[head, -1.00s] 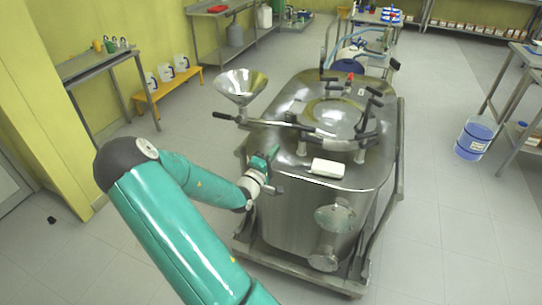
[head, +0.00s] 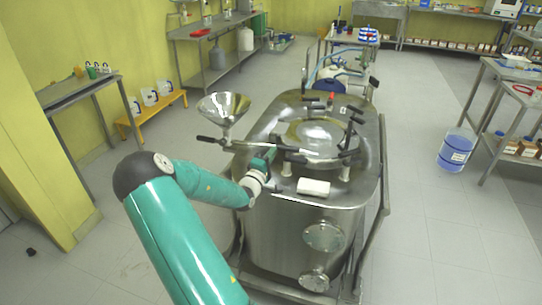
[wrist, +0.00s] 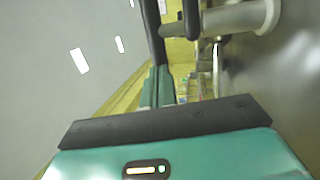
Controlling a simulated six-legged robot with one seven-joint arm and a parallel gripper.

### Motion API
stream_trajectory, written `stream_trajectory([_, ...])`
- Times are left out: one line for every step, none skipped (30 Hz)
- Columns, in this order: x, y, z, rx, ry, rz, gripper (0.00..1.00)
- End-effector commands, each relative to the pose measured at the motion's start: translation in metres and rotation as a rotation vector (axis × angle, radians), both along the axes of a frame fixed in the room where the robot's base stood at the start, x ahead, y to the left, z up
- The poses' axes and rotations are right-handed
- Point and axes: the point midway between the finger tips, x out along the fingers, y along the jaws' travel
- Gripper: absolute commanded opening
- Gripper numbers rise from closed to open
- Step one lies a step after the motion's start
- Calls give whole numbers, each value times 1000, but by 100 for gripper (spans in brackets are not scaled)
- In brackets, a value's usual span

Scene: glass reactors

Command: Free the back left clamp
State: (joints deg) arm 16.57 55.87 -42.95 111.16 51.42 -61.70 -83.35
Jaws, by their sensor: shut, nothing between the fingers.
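The steel reactor (head: 305,225) stands ahead with a round lid (head: 318,138) ringed by clamps with black handles. The back left clamp (head: 312,99) appears as a small dark handle at the lid's far left edge. A front left clamp (head: 288,150) has its handle close to my gripper. My gripper (head: 270,156) is shut and empty beside the reactor top's left front side, well short of the back left clamp. In the wrist view, its green fingers (wrist: 157,88) are together, with a black bar (wrist: 151,30) and a grey cylindrical fitting (wrist: 245,18) near them. Contact cannot be told.
A steel funnel (head: 223,106) and a valve with a black handle (head: 211,140) rise left of the lid.

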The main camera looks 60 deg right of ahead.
Motion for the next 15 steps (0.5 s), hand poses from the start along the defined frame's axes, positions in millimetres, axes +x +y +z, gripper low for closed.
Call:
stream_trajectory([3, -1, 0, -1, 1, 2, 0])
stream_trajectory([5, -3, 0, -1, 2, 3, 0])
stream_trajectory([8, -5, 0, -1, 2, 4, 0])
stream_trajectory([10, -7, 0, -2, 3, 5, 0])
stream_trajectory([11, -9, -1, -1, 2, 4, 0])
stream_trajectory([14, -13, 0, -2, 2, 4, 0])
stream_trajectory([14, -15, 0, -2, 3, 3, 0])
stream_trajectory([15, -17, 0, -1, 2, 3, 0])
stream_trajectory([16, -18, 0, -1, 1, 3, 0])
stream_trajectory([17, -19, 0, -1, -1, 2, 0])
stream_trajectory([17, -19, 0, 0, -1, 2, 0])
stream_trajectory([16, -19, 0, 0, -1, 1, 0])
stream_trajectory([16, -19, 0, 0, -1, 1, 0])
stream_trajectory([16, -19, 0, 0, -1, 1, 0])
stream_trajectory([16, -19, 0, 0, -1, 1, 0])
